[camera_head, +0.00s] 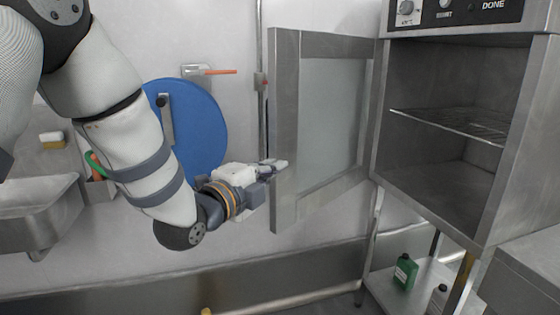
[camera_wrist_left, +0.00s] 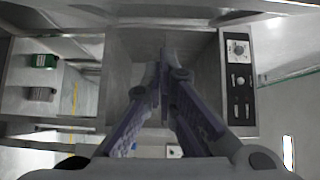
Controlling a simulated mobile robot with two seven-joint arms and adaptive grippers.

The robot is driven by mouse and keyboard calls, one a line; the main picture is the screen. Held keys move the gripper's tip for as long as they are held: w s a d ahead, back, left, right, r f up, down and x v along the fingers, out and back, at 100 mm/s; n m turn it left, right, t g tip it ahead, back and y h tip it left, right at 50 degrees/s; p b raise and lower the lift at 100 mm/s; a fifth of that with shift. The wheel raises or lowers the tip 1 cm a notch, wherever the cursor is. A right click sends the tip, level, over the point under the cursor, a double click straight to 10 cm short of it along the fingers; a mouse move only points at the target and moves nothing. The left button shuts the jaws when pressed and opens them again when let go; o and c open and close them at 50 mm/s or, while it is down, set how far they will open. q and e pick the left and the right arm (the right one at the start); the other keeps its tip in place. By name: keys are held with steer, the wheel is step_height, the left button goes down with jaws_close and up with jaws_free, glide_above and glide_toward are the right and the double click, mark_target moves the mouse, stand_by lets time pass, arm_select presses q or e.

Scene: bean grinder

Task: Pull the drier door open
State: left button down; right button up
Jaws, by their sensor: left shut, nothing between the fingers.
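The drier is a steel cabinet with its door (camera_head: 325,110) swung wide open to the left, a framed panel with a translucent window. Its inside (camera_head: 435,120) is open to view and holds a wire shelf (camera_head: 455,124). My left gripper (camera_head: 280,165) is at the outer edge of the door frame, low on the door, its fingers shut with nothing between them. I cannot tell whether the fingertips touch the door. In the left wrist view the shut fingers (camera_wrist_left: 163,75) point towards the cabinet, and the control panel (camera_wrist_left: 238,75) shows beside it. My right gripper is not in view.
A blue round lid (camera_head: 205,125) hangs on the wall behind my left arm. A steel sink (camera_head: 40,215) is at the left. A green bottle (camera_head: 404,272) stands on the shelf under the drier. A steel counter (camera_head: 535,265) is at the lower right.

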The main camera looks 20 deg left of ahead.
mark_target(285, 146)
arm_select(q)
steer(key=shift+w+a+r+b, duration=0.15)
steer(key=shift+w+b, duration=0.2)
steer(key=shift+w, duration=1.65)
steer(key=shift+w+a+r+b, duration=0.1)
steer(key=shift+w+a+b, duration=0.15)
steer(key=shift+w, duration=1.75)
steer(key=shift+w+a+r+b, duration=0.1)
steer(key=shift+w+b, duration=0.3)
steer(key=shift+w, duration=1.6)
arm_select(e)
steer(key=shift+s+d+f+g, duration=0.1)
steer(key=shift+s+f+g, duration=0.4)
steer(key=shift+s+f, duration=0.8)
